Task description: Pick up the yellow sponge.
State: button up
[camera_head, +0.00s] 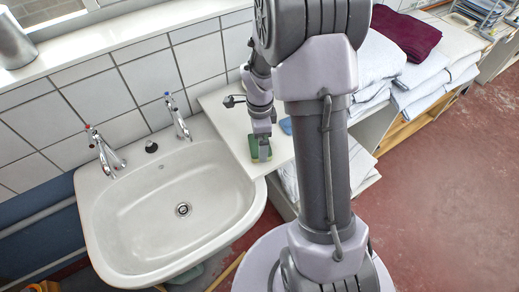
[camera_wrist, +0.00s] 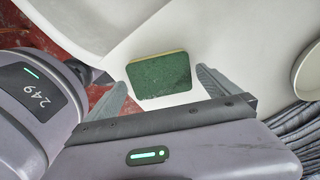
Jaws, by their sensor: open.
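The yellow sponge (camera_head: 254,148) has a green side and lies on the white counter just right of the sink. In the wrist view its dark green face (camera_wrist: 160,80) fills the space between the fingers, with a thin yellow edge along its top. My gripper (camera_head: 264,150) is at the sponge, pointing down. In the wrist view my gripper (camera_wrist: 162,90) is open, one finger to the left and one to the right of the sponge. I cannot tell whether either finger touches it.
A white sink (camera_head: 165,210) with two taps is left of the counter (camera_head: 222,108). A blue item (camera_head: 286,126) lies on the counter near my gripper, partly hidden by my arm. Folded towels (camera_head: 425,75) are stacked at the right. Tiled wall stands behind.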

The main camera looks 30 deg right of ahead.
jog(key=shift+f, duration=0.75)
jog(key=shift+r, duration=0.15)
jog(key=shift+c, duration=0.2)
